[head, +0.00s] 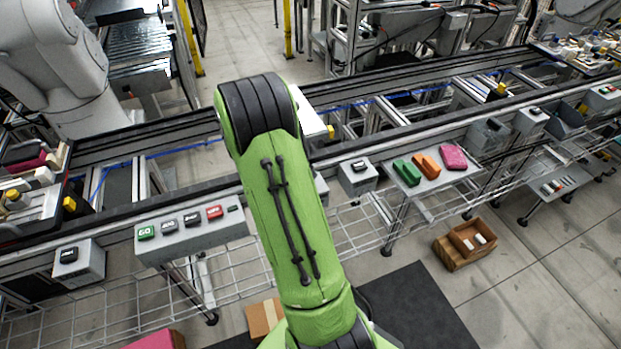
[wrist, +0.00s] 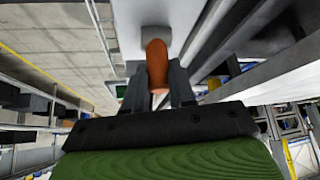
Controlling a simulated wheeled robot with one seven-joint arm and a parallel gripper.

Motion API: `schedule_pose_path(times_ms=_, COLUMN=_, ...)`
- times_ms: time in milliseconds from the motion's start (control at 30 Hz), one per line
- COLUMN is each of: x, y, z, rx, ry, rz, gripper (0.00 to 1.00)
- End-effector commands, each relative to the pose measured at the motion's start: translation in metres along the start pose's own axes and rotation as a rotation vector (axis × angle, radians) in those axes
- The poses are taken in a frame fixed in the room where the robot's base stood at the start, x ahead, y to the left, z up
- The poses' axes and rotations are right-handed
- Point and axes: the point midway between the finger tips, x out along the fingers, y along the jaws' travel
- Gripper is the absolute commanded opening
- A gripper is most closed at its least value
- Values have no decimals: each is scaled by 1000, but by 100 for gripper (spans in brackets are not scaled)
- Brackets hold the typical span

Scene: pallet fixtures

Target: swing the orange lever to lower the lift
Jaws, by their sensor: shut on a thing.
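The orange lever (wrist: 157,62) shows in the wrist view, in front of a light grey housing (wrist: 132,22). My gripper (wrist: 158,85) is shut on the lever, with one dark finger on each side of it. In the head view my green arm covers the middle of the picture and hides the lever and my gripper. I cannot tell from these views which part is the lift or how high it stands.
A conveyor line runs across the head view. A control box with GO and other buttons (head: 192,235) is left of my arm. A shelf with green, orange and pink pieces (head: 432,178) is at right. A wooden crate (head: 457,261) stands on the floor.

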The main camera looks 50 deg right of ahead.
Motion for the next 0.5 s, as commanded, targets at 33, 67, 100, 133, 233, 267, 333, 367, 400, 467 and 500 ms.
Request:
schedule_pose_path(times_ms=33, x=2, y=-4, z=7, rx=-12, ry=45, rz=3, gripper=0)
schedule_pose_path(times_ms=67, x=2, y=-4, z=9, rx=-17, ry=73, rz=10, gripper=0)
schedule_pose_path(times_ms=100, x=1, y=-5, z=10, rx=-23, ry=109, rz=20, gripper=0)
schedule_pose_path(times_ms=133, x=0, y=-5, z=12, rx=-28, ry=136, rz=27, gripper=0)
schedule_pose_path(times_ms=233, x=-1, y=-7, z=16, rx=-43, ry=223, rz=52, gripper=0)
schedule_pose_path(times_ms=267, x=-2, y=-7, z=17, rx=-46, ry=248, rz=59, gripper=0)
schedule_pose_path(times_ms=333, x=-3, y=-8, z=20, rx=-57, ry=306, rz=75, gripper=0)
schedule_pose_path(times_ms=367, x=-3, y=-8, z=21, rx=-62, ry=328, rz=81, gripper=0)
schedule_pose_path(times_ms=400, x=-4, y=-8, z=22, rx=-67, ry=358, rz=89, gripper=0)
schedule_pose_path(times_ms=467, x=-4, y=-9, z=24, rx=-74, ry=399, rz=101, gripper=0)
schedule_pose_path(times_ms=500, x=-5, y=-9, z=25, rx=-77, ry=424, rz=109, gripper=0)
